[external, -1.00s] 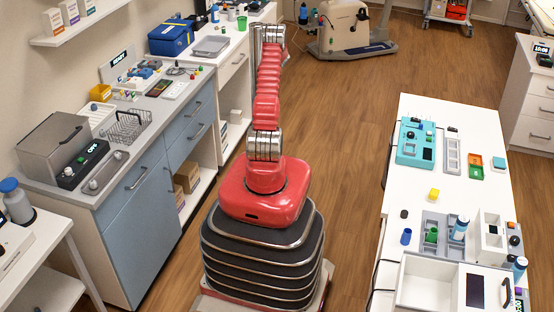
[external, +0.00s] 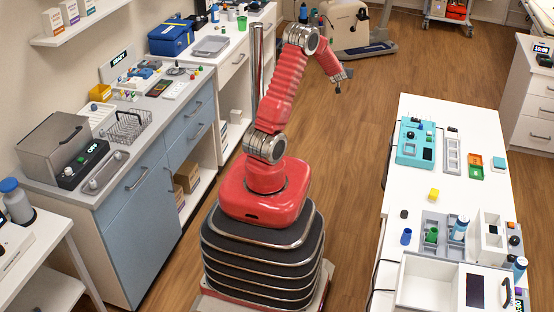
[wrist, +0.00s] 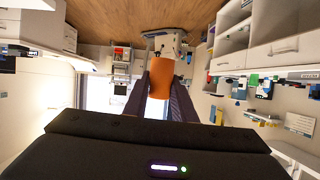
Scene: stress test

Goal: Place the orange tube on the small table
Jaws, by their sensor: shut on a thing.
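The orange tube (wrist: 156,80) is between the two dark fingers of my gripper (wrist: 158,92) in the wrist view, and the fingers are shut on it. In the external view my gripper (external: 338,88) hangs at the end of the bent red arm, high above the wooden floor. The tube cannot be made out there. A small white table (external: 52,236) with a lower shelf stands at the lower left, partly cut off. A grey bottle with a blue cap (external: 17,203) and a white device (external: 12,250) stand on it.
A long white table (external: 415,185) at the right bears a turquoise device (external: 416,142), racks and small items. A grey counter (external: 150,115) with blue doors runs along the left. An exercise machine (external: 345,28) stands at the back.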

